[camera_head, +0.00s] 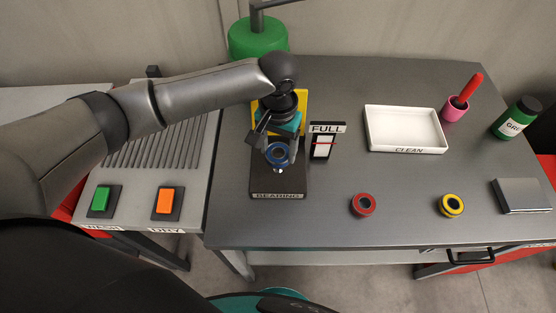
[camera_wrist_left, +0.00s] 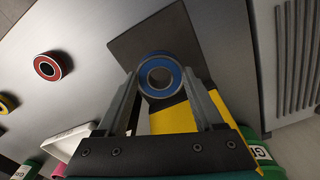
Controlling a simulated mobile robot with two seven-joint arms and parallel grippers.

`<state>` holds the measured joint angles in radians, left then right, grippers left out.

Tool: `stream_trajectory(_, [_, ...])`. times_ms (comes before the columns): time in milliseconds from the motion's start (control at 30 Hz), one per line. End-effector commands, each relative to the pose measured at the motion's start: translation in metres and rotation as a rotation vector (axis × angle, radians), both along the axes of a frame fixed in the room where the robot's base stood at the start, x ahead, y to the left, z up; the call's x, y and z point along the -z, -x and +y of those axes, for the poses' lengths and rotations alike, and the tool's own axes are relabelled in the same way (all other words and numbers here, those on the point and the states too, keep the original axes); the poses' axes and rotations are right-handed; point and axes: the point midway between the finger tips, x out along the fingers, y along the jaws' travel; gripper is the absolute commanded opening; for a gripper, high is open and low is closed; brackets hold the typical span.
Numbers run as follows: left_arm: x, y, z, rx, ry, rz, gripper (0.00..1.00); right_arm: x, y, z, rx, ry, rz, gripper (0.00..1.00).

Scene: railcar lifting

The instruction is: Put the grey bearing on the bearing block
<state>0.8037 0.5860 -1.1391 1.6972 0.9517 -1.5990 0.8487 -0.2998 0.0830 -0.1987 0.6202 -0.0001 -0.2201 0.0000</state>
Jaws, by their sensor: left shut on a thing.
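My left gripper (camera_head: 274,146) is shut on a bearing (camera_head: 270,155) with a blue face and a grey rim. In the left wrist view the bearing (camera_wrist_left: 143,73) sits between the two fingertips (camera_wrist_left: 160,74), its hole facing the camera. The bearing block (camera_head: 278,189) has a dark base plate labelled BEARING and a yellow upright part (camera_wrist_left: 172,122) at the back. The bearing is over the dark plate, in front of the yellow part. I cannot tell whether it touches the block. My gripper hides much of the block's middle. My right gripper is not in view.
A FULL gauge (camera_head: 323,145) stands just right of the block. A red bearing (camera_head: 356,207) and a yellow bearing (camera_head: 443,207) lie at the front right. A white CLEAN tray (camera_head: 405,147), pink cup (camera_head: 455,110) and green container (camera_head: 515,118) stand farther right.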

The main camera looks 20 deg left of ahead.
Motion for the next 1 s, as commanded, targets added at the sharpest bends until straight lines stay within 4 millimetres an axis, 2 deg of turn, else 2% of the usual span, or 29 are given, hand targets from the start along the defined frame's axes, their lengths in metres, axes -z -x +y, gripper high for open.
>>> stream_trajectory(167, [0.015,0.0,0.0,0.0,0.0,-0.001,0.0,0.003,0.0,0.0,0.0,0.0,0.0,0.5])
stream_trajectory(300, [0.038,0.0,0.0,-0.001,0.0,0.0,0.0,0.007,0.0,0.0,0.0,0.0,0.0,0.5])
stream_trajectory(400, [0.048,-0.001,0.0,0.0,0.001,-0.002,0.0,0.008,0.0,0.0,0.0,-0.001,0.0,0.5])
stream_trajectory(800, [0.052,-0.001,-0.001,0.0,0.001,-0.002,0.0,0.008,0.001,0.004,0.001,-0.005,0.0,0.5])
stream_trajectory(833, [0.053,0.0,0.0,0.001,0.001,-0.001,0.7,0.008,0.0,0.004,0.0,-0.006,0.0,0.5])
stream_trajectory(1000, [0.052,0.0,0.0,0.001,0.001,-0.002,0.89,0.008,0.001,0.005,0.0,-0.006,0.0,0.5])
